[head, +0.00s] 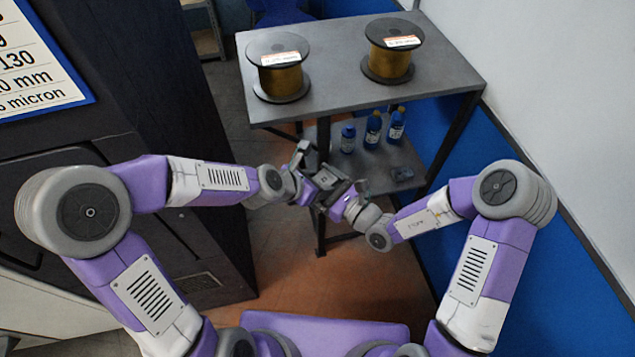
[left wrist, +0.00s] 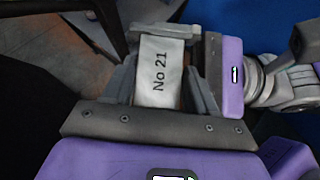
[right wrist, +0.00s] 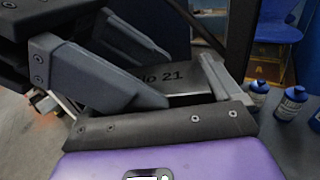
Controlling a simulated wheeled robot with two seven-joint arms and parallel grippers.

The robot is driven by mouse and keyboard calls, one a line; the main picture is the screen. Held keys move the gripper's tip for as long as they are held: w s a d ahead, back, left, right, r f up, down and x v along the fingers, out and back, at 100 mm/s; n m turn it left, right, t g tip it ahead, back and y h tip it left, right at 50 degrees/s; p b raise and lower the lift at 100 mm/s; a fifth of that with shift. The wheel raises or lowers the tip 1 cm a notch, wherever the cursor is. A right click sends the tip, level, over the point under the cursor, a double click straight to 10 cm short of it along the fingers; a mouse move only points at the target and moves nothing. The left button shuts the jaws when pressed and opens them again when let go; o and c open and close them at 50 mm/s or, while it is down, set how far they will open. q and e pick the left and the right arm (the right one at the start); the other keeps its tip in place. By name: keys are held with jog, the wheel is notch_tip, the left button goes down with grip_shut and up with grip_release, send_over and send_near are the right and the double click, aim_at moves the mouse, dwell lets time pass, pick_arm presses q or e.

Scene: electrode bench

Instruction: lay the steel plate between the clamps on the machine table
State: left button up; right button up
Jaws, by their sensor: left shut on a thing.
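The steel plate (head: 325,178) is a small grey block held up in front of me between my two grippers. Its face marked "No 21" shows in the left wrist view (left wrist: 160,72) and partly in the right wrist view (right wrist: 178,80). My left gripper (head: 314,176) is shut on the plate, one finger along each long side. My right gripper (head: 338,186) comes from the right with its fingers wide apart around the plate's ends; I cannot tell whether they touch it. The clamps and the machine table are not recognisable in any view.
A grey two-level bench (head: 340,100) stands ahead, with two wire spools (head: 279,72) (head: 390,52) on top. Several blue bottles (head: 372,130) stand on its lower shelf. A dark machine cabinet (head: 130,90) is at left, a white-and-blue wall (head: 570,90) at right.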

pick_arm(q)
jog(key=shift+w+r, duration=0.1)
jog(key=shift+w, duration=0.05)
pick_arm(e)
jog(key=shift+s+a+r, duration=0.1)
jog(key=shift+s+a, duration=0.15)
jog(key=c, duration=0.5)
pick_arm(q)
jog(key=o, duration=1.4)
jog(key=shift+c, duration=0.2)
pick_arm(e)
jog(key=shift+r+g, duration=0.1)
jog(key=shift+g, duration=0.2)
jog(key=shift+c, duration=1.4)
pick_arm(q)
jog(key=shift+o, duration=1.1)
jog(key=shift+d, duration=0.1)
pick_arm(e)
jog(key=shift+w, duration=0.15)
pick_arm(q)
jog(key=shift+s, duration=0.25)
pick_arm(e)
jog(key=shift+d, duration=0.1)
jog(key=shift+w, duration=0.1)
pick_arm(q)
jog(key=shift+v, duration=5.95)
jog(key=shift+w, duration=0.25)
